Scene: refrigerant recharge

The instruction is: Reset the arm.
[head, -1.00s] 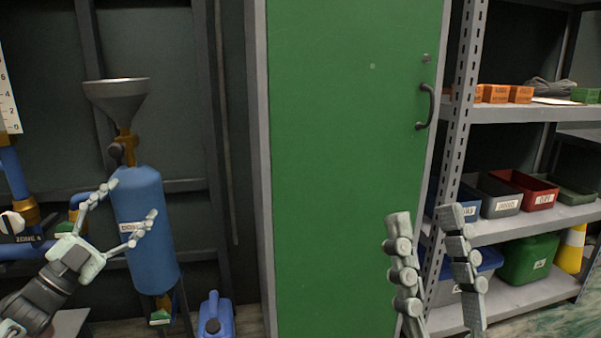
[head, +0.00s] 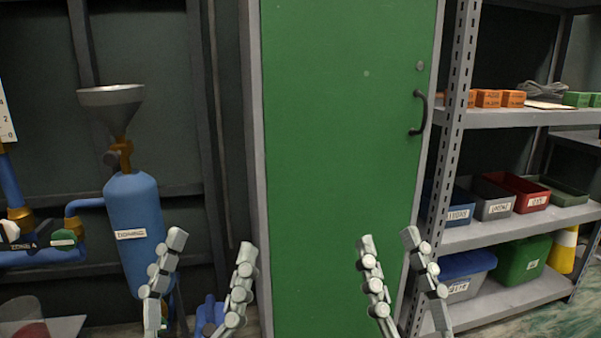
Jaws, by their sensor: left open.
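My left gripper (head: 211,243) is at the lower left, fingers pointing up and spread apart, with nothing between them. It stands in front of the lower part of a blue cylinder (head: 137,207) and a blue jug (head: 210,314), partly hiding both. My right gripper (head: 388,239) is at the lower middle right, its fingers pointing up and apart, with nothing between them. It stands in front of the green door (head: 330,130) and the shelf post. The bases of both grippers are cut off by the lower edge.
A grey funnel (head: 112,106) sits above the cylinder on a brass valve (head: 121,155). Blue pipes (head: 42,257) run at the left. The door has a dark handle (head: 419,112). A metal shelf (head: 505,236) at the right holds bins, orange boxes (head: 499,98) and a yellow cone (head: 563,250).

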